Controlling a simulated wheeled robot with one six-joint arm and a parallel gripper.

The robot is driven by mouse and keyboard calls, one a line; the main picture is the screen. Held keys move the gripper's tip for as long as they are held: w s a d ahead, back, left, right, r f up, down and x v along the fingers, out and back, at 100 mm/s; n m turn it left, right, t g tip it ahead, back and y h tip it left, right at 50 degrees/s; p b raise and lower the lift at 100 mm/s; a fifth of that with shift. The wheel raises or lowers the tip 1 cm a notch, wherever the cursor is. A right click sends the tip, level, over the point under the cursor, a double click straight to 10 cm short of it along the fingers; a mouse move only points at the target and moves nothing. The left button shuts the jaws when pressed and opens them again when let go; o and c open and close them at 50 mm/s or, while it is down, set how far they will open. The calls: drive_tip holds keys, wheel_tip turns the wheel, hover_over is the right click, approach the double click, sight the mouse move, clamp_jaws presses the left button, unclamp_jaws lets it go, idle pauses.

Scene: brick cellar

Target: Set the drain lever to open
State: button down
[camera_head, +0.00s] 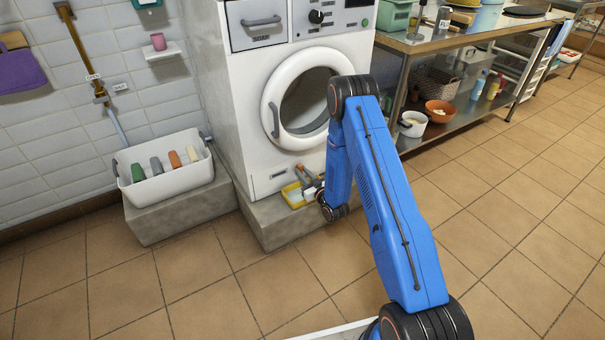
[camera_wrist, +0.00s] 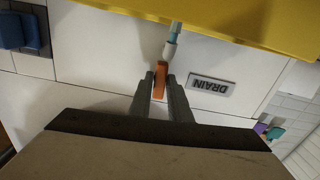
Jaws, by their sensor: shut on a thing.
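The drain lever (camera_wrist: 161,73) is a small orange bar on the white front of the washing machine (camera_head: 228,110). In the wrist view it lies between the two grey fingers of my gripper (camera_wrist: 162,88), which is shut on it. The lever points roughly up and down in that picture, beside a pale spout (camera_wrist: 171,48). A label reading DRAIN (camera_wrist: 211,87), upside down, is to its right.
A yellow tray (camera_wrist: 250,22) lies close to the spout and also shows in the head view (camera_head: 291,196), on the concrete plinth (camera_head: 275,222). A white tub (camera_head: 170,187) with several coloured items stands left. A metal table (camera_head: 455,45) stands right. The tiled floor is clear.

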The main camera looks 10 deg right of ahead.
drive_tip(key=shift+f+m, duration=0.1)
drive_tip(key=shift+m, duration=0.4)
drive_tip(key=c, duration=1.7)
unclamp_jaws()
drive_tip(key=shift+s, duration=0.1)
drive_tip(key=v, duration=1.7)
drive_tip(key=shift+s, duration=0.1)
